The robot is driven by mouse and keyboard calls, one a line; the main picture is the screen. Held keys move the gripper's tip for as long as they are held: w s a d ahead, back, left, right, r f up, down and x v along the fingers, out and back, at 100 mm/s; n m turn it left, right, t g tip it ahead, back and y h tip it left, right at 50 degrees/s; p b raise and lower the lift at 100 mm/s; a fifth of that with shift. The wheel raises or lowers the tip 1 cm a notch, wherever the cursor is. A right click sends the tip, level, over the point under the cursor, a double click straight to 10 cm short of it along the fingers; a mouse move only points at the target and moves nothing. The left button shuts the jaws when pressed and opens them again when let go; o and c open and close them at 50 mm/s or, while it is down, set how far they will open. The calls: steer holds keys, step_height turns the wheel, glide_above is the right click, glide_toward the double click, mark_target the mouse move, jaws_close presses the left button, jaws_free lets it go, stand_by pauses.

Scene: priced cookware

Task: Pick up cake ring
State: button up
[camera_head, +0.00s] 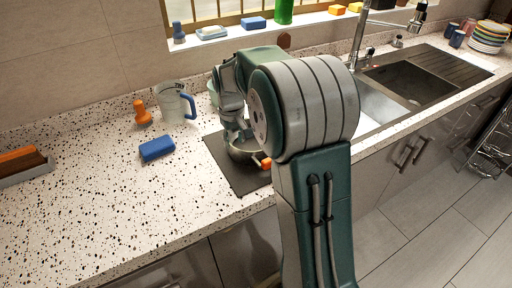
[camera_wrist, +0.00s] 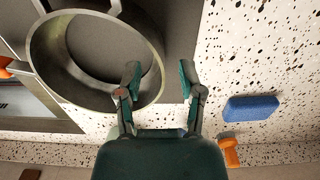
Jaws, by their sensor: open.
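The cake ring appears to be the round metal piece (camera_head: 243,155) on the dark mat (camera_head: 222,168), partly hidden by my arm in the head view. In the wrist view the ring (camera_wrist: 46,62) fills the upper left, with a loop-shaped part at its top edge. My gripper (camera_wrist: 160,75) is open and empty. In the wrist view its left finger overlaps the inside of the ring and its right finger is outside, so the rim shows between them. I cannot tell how far the fingertips are above or below the rim. My gripper (camera_head: 236,135) is over the ring in the head view.
A blue sponge (camera_head: 157,148), an orange-handled object (camera_head: 142,112) and a clear measuring jug (camera_head: 175,102) stand left of the mat. A small orange part (camera_head: 266,163) shows by the ring. The sink (camera_head: 405,82) is to the right. The counter at front left is clear.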

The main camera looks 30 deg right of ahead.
mark_target(236, 161)
steer(key=shift+a+f, duration=0.1)
steer(key=shift+f, duration=0.5)
steer(key=f, duration=0.5)
steer(key=shift+w+d, duration=0.1)
steer(key=shift+d, duration=0.3)
steer(key=shift+a+f, duration=0.15)
steer(key=shift+f, duration=0.2)
steer(key=shift+a, duration=0.2)
steer(key=shift+c, duration=0.5)
steer(key=c, duration=0.5)
steer(key=shift+d, duration=0.15)
jaws_close()
